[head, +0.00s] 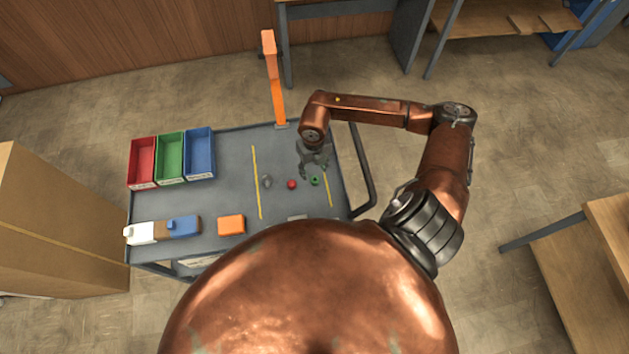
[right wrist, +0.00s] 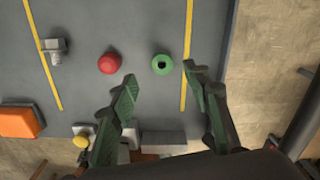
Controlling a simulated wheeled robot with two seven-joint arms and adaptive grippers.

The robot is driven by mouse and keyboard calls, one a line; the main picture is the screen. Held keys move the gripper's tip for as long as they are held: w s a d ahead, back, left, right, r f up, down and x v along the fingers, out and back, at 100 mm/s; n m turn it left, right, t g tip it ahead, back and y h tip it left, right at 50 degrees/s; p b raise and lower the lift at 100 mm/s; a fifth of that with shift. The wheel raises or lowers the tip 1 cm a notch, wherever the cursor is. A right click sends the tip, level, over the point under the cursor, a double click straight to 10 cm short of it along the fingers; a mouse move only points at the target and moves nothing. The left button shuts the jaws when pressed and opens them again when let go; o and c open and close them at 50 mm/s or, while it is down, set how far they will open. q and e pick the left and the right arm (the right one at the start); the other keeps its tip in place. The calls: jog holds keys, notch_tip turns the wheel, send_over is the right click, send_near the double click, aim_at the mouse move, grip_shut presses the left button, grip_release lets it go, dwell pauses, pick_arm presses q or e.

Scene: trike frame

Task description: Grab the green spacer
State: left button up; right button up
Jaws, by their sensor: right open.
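The green spacer (head: 315,181) is a small ring with a dark hole, lying on the grey cart top just left of the right yellow line. It also shows in the right wrist view (right wrist: 162,64), beyond my fingertips and between their lines. My right gripper (head: 314,172) hangs over the cart close to the spacer. In the right wrist view its two fingers (right wrist: 160,75) are apart with nothing between them, and the spacer is not held. My left gripper is not seen in either view.
A red ball-like part (head: 291,184) lies left of the spacer, and a grey bolt-like part (head: 267,181) farther left. An orange block (head: 231,225) is nearer. Red (head: 142,162), green (head: 170,157) and blue (head: 200,153) bins stand at left. An orange post (head: 273,80) rises at the back edge.

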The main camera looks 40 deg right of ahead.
aim_at(315, 182)
jog(key=shift+f, duration=0.7)
notch_tip(315, 182, down, 5)
jog(key=shift+s+d+r+p, duration=0.1)
jog(key=shift+r+p, duration=0.05)
jog(key=shift+p, duration=0.25)
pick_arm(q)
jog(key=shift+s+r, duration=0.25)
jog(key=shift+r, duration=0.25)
pick_arm(e)
jog(key=shift+r, duration=0.1)
grip_shut()
